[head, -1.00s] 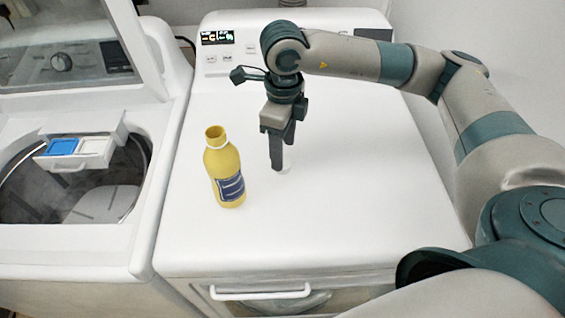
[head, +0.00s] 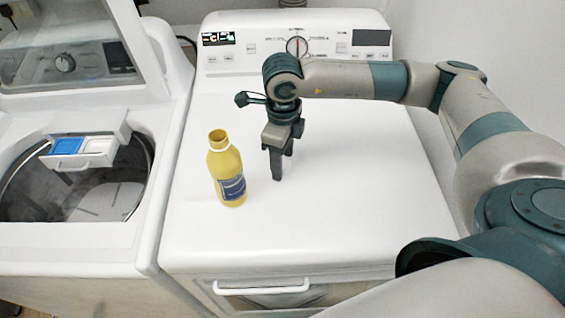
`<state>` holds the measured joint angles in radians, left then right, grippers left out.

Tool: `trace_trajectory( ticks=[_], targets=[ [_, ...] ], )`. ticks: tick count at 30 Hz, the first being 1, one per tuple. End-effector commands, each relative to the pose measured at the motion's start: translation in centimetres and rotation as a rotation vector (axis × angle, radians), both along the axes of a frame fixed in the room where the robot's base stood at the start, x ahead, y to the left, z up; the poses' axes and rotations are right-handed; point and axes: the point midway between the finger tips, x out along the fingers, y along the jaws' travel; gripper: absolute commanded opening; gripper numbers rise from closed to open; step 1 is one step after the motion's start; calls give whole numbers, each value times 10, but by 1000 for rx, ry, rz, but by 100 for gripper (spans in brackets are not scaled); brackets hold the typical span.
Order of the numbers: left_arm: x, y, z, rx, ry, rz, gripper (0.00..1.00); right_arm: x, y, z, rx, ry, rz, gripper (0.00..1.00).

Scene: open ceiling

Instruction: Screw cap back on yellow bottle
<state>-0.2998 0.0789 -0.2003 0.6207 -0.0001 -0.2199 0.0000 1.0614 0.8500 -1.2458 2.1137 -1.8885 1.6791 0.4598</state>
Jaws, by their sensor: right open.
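The yellow bottle (head: 224,166) stands upright on the white dryer top (head: 330,215), left of centre. Its mouth is open, with no cap on it, and a blue label faces front right. My right gripper (head: 280,170) points down just right of the bottle, apart from it, with its fingertips close to the dryer top. Its jaws are open. The cap cannot be made out clearly; it may be hidden at the fingertips or blend with the white surface. My left gripper is not in view.
A washer with its lid up stands at the left, its drum (head: 100,185) open below a pulled-out detergent drawer (head: 82,150). The dryer's control panel (head: 240,52) rises at the back. The dryer top is clear right of and in front of the bottle.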

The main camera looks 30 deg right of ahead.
Motion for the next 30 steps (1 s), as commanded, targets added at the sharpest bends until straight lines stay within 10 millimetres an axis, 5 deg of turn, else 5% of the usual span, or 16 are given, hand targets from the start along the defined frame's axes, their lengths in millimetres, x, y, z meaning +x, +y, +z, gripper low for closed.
trace_trajectory(
  ticks=[1, 6, 20, 30],
  targets=[
    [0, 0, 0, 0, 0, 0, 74, 0, 0, 0, 0, 0, 0, 46],
    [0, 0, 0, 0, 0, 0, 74, 0, 0, 0, 0, 0, 0, 11],
    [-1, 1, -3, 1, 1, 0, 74, 1, 0, 4, 2, -2, 0, 11],
    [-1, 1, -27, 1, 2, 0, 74, -5, 2, 42, 3, -4, 4, 11]
  ],
)
